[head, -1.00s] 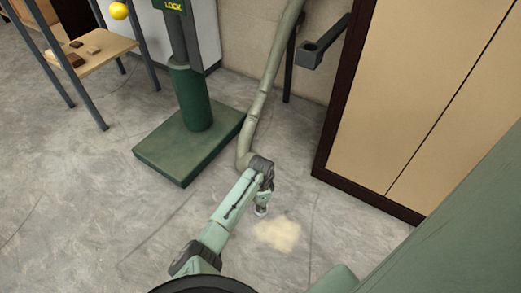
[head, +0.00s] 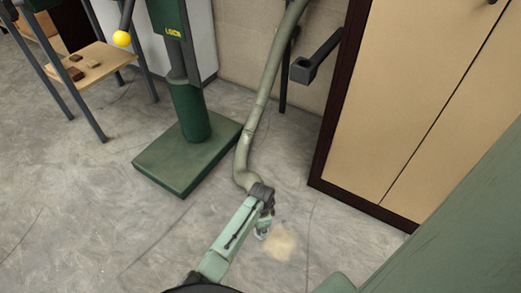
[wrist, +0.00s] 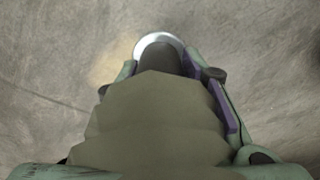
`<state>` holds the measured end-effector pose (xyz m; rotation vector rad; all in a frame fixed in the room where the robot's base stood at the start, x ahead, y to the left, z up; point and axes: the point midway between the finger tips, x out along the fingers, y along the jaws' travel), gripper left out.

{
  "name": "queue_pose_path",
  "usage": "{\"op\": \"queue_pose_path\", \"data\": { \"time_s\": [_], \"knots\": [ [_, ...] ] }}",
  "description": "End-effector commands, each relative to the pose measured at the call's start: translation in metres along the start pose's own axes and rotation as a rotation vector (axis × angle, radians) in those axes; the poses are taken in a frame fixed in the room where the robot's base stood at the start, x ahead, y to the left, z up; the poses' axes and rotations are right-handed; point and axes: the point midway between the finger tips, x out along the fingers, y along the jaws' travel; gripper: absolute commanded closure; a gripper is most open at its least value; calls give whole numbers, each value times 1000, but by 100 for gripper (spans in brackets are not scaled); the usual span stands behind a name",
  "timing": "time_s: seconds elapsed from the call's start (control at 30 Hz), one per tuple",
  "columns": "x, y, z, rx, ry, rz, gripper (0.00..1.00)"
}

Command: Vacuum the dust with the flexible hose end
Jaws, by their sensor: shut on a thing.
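My gripper (head: 264,224) is shut on the end of the flexible hose (head: 262,105), a thick olive-grey tube. In the wrist view, the hose end (wrist: 155,115) runs between the two fingers toward the floor, with a bright metallic rim at its tip. The dust (head: 284,245) is a pale tan patch on the grey floor. In the head view, the hose tip is at the left edge of the dust. In the wrist view, the dust (wrist: 112,62) shows to the left of the tip, partly hidden by the hose. Whether the tip touches the floor cannot be told.
A green stand (head: 190,160) with a wide flat base is left of the hose. A dark-framed tan cabinet (head: 408,105) is at right. A small shelf table (head: 95,65) stands at far left. The floor between them is open.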

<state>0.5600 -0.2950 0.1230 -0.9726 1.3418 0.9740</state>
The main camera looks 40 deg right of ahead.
Motion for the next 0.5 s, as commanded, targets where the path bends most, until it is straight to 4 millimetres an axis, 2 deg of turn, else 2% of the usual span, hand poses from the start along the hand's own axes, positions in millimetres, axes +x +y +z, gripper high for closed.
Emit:
{"op": "queue_pose_path", "data": {
  "time_s": [0.1,0.5],
  "knots": [
    [-3,7,0,-1,2,0,87],
    [1,6,-23,2,1,-1,87]
  ]
}}
